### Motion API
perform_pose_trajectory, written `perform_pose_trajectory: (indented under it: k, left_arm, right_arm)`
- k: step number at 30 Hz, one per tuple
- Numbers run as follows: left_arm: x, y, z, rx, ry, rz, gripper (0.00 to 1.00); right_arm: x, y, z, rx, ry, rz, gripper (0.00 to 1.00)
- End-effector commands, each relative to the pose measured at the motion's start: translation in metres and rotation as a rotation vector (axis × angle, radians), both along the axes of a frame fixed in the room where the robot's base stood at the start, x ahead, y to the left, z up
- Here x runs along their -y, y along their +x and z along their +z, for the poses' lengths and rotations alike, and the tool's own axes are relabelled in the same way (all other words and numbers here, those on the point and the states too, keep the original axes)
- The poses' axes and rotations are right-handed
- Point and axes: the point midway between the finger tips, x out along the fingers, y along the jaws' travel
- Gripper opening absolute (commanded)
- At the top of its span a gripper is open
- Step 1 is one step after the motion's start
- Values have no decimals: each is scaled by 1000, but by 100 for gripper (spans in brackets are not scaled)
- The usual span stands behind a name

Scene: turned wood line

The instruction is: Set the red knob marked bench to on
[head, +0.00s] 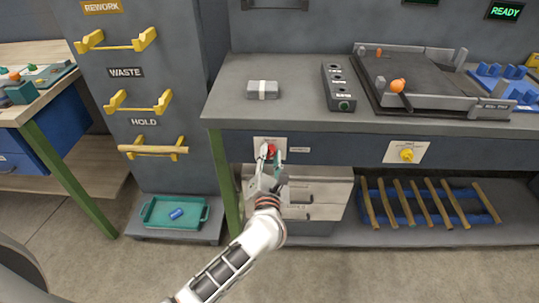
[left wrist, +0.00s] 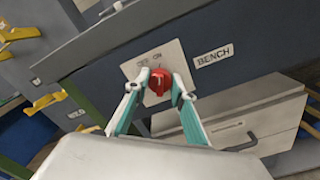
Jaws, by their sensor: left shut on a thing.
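The red knob (head: 271,149) sits on a pale plate on the front face of the bench, near its left end. In the left wrist view the red knob (left wrist: 159,82) is large, and the plate (left wrist: 175,51) carries small position marks, one reading ON. A BENCH label (left wrist: 213,56) is to its right. My left gripper (head: 270,154) reaches up from below and is shut on the knob, with one teal-and-white finger on each side. The knob's pointer is too small to read surely. My right gripper is not in view.
A yellow knob (head: 407,155) is on another plate to the right. Drawers (head: 318,190) are below the bench edge, close to my left gripper. A rack of wooden rods (head: 430,203) stands at lower right. A teal tray (head: 150,222) holds a blue piece (head: 177,214).

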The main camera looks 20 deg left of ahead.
Motion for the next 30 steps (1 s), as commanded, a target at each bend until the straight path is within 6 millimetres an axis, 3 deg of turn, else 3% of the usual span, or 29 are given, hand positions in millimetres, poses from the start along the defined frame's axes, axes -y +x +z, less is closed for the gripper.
perform_pose_trajectory:
  k: [11,12,13,25,30]
  left_arm:
    - [0,0,-1,-3,6,0,3]
    - [0,0,-1,-3,6,0,32]
    - [0,0,-1,-3,6,0,40]
    - [1,-3,-1,-2,4,-1,41]
    - [6,-22,-2,-4,1,0,41]
  right_arm:
    - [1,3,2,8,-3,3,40]
    - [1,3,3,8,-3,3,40]
    - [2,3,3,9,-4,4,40]
    - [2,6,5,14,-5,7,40]
    - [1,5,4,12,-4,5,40]
